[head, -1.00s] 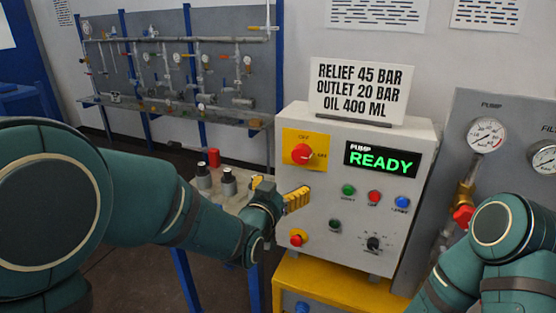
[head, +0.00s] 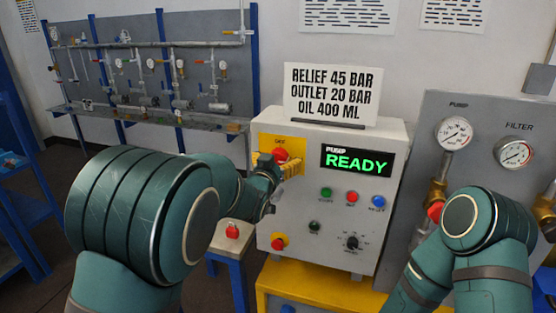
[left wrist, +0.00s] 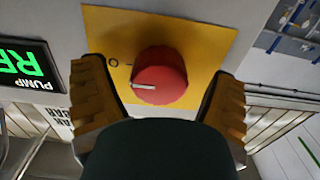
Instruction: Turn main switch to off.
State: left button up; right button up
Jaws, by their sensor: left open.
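The main switch is a round red knob (head: 281,155) on a yellow plate (head: 265,146) at the upper left of the grey control box (head: 300,210). My left gripper (head: 291,166) is at the plate and hides part of the knob. In the left wrist view the knob (left wrist: 160,72) sits between the two yellow fingers of my open left gripper (left wrist: 158,85), with a gap on each side. The knob's white mark points left in that view. A dark round mark shows beside it on the plate (left wrist: 205,35). My right gripper is out of view.
The green READY display (head: 356,160) is right of the switch, with several buttons (head: 351,198) and a black dial (head: 352,243) below. A sign (head: 331,94) stands on the box. A gauge panel (head: 480,120) is at right. A red object (head: 232,230) stands on a small table at left.

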pick_arm(q)
jog(key=shift+w+d, duration=0.1)
jog(key=shift+w, duration=0.25)
